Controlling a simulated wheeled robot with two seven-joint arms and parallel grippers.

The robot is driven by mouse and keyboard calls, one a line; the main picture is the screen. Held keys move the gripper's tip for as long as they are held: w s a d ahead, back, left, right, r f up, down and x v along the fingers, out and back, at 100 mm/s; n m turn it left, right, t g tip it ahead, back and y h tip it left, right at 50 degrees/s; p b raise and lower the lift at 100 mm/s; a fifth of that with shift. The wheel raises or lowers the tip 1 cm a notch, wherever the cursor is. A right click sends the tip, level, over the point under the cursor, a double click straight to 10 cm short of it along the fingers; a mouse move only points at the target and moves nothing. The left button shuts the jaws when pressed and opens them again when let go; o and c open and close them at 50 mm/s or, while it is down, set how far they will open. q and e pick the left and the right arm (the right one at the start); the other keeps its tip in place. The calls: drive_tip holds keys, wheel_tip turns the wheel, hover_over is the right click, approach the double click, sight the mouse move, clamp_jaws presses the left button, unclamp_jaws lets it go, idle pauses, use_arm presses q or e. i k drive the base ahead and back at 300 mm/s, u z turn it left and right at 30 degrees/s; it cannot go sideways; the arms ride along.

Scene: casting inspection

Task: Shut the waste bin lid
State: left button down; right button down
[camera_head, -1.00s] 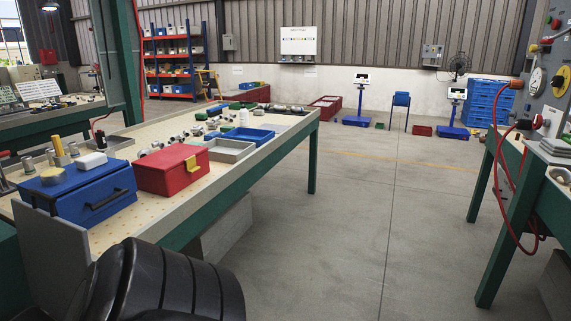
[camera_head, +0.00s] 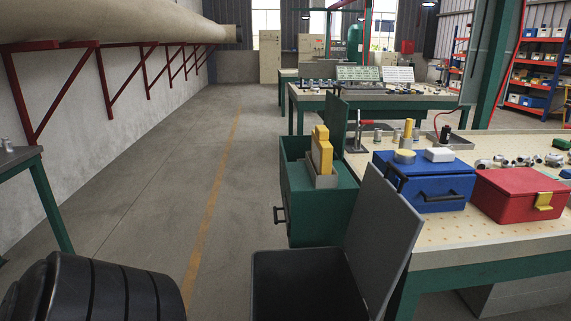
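The waste bin (camera_head: 298,285) stands at the bottom centre of the head view. It is dark grey and its open top shows a dark inside. Its lower part is cut off by the picture edge. Its flat grey lid (camera_head: 383,235) stands raised at the bin's right side, tilted to the right, close to the end of the workbench. Neither of my grippers is in view. A black ribbed part of my body shows at the bottom left, apart from the bin.
The workbench (camera_head: 470,245) on the right carries a blue toolbox (camera_head: 430,185) and a red box (camera_head: 515,193). Open floor (camera_head: 165,190) lies to the left, with a table at the far left edge.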

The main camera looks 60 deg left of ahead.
sight(384, 230)
drive_tip(key=u, duration=1.3)
drive_tip(key=i, duration=0.5)
